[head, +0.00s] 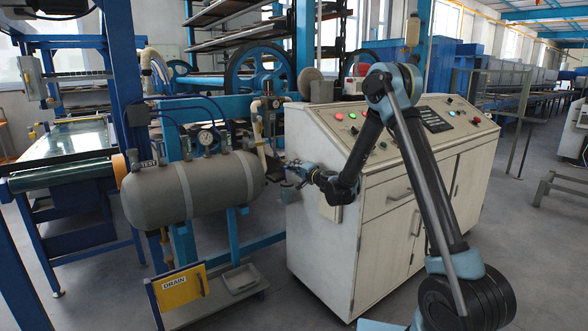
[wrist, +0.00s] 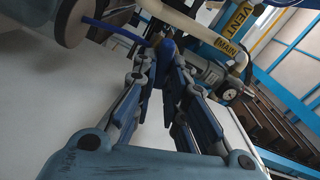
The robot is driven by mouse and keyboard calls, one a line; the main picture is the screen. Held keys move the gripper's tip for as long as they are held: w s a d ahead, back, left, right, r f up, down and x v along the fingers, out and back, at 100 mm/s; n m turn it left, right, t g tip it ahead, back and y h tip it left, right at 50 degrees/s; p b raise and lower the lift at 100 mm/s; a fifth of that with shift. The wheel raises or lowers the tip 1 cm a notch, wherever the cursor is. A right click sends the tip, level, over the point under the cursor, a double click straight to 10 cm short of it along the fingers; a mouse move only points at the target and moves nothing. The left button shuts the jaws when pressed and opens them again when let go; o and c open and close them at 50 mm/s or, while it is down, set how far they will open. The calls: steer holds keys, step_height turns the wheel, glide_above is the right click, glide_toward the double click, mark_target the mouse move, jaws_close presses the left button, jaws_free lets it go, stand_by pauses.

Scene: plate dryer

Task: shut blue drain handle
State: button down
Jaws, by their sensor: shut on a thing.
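A blue handle (wrist: 167,46) shows at the top middle of the wrist view, between the tips of my gripper (wrist: 162,68). My gripper is shut on it; the finger pads sit on both sides, with a gap between them lower down. In the head view my gripper (head: 289,176) is at the right end of the grey tank (head: 195,188), in front of the white console's left side. The handle is too small to make out there. A yellow DRAIN sign (head: 180,288) is on a low panel below the tank.
The white console (head: 335,235) stands close beside my arm. A small tray (head: 241,278) lies low under the tank. Open floor lies at the front.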

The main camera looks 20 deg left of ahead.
steer(key=shift+w+d+f+m, duration=0.1)
steer(key=shift+w+m, duration=0.1)
steer(key=shift+m, duration=0.6)
steer(key=shift+w+f+m, duration=0.1)
steer(key=shift+w+m, duration=0.05)
steer(key=shift+m, duration=0.65)
steer(key=c, duration=1.6)
jaws_free()
steer(key=shift+s, duration=0.15)
steer(key=v, duration=1.1)
steer(key=shift+s+d, duration=0.25)
steer(key=shift+d, duration=0.1)
